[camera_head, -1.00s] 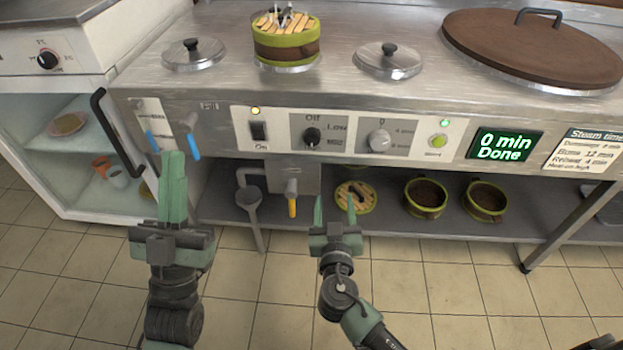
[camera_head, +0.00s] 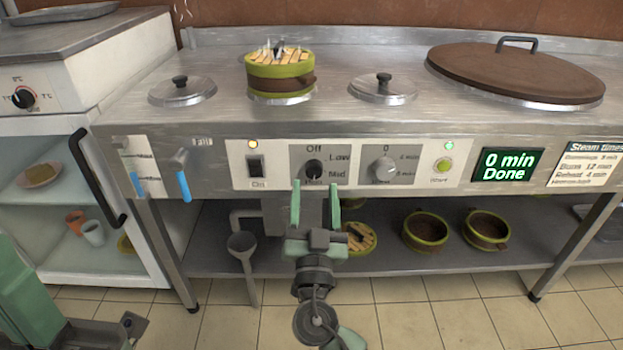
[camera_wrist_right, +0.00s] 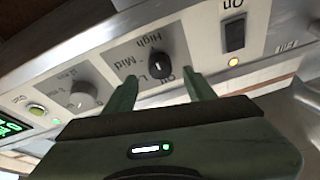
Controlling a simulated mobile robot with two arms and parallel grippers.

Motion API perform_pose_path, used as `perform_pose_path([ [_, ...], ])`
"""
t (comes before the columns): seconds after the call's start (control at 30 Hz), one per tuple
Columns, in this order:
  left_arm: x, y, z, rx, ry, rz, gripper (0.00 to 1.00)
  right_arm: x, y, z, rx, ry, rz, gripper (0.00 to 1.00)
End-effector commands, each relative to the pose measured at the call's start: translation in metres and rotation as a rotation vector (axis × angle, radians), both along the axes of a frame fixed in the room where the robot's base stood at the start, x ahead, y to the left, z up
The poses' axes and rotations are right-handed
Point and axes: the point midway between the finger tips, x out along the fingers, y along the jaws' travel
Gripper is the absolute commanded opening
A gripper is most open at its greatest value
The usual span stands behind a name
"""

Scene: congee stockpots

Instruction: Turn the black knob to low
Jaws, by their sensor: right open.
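The black knob (camera_head: 314,168) is on the front panel of the steel steamer, with labels Off, Low and Mid around it. It also shows in the right wrist view (camera_wrist_right: 159,66), where a High label is readable. My right gripper (camera_head: 315,188) is open, just below and in front of the knob. In the wrist view its two fingers (camera_wrist_right: 161,92) stand apart near the knob, not closed on it. Part of my left gripper or arm (camera_head: 28,295) shows at the lower left; its jaws cannot be made out.
A black switch (camera_head: 255,168) is left of the knob; a grey dial (camera_head: 384,169) and a green button (camera_head: 443,165) are right. The display (camera_head: 506,164) reads "0 min Done". A blue-handled tap (camera_head: 183,180) sticks out at left. Steamer baskets (camera_head: 426,230) stand on the lower shelf.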

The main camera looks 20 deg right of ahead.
Motion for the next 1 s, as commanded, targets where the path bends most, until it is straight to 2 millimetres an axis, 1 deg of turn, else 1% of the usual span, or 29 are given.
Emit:
perform_pose_path([
  [0.03,0.0,0.0,0.0,0.001,0.003,0.0,0.0,0.008,-0.002,0.005,0.0,-0.003,0.0,0.55],
  [0.1,0.0,0.0,0.0,0.0,0.005,-0.001,0.0,0.017,-0.005,0.008,-0.001,-0.001,0.001,0.55],
  [0.23,0.0,0.0,-0.001,-0.001,0.009,0.0,0.0,0.028,-0.008,0.012,-0.001,-0.001,0.001,0.55],
  [0.37,0.0,0.0,-0.002,0.0,0.01,0.0,0.0,0.032,-0.01,0.013,0.0,0.002,0.001,0.55],
  [0.57,0.0,0.0,-0.002,-0.001,0.009,0.0,0.0,0.033,-0.01,0.013,0.0,0.002,0.001,0.55],
  [0.6,0.0,0.0,-0.002,-0.001,0.009,0.0,0.0,0.033,-0.01,0.013,0.0,0.002,0.001,0.49],
  [0.67,0.0,0.0,-0.002,-0.001,0.009,0.0,0.0,0.033,-0.01,0.013,0.0,0.002,0.001,0.33],
  [0.7,0.0,0.0,-0.002,-0.001,0.009,0.0,0.0,0.033,-0.01,0.013,0.0,0.002,0.001,0.21],
  [0.77,0.0,0.0,-0.002,-0.001,0.009,0.0,0.0,0.033,-0.01,0.013,0.0,0.002,0.001,0.05],
  [0.8,0.0,0.0,-0.002,-0.001,0.009,0.0,0.0,0.032,-0.01,0.013,0.0,0.001,0.001,0.0],
  [1.0,0.0,0.0,-0.002,-0.001,0.01,0.0,0.0,0.032,-0.01,0.013,-0.01,0.004,0.002,0.0],
])
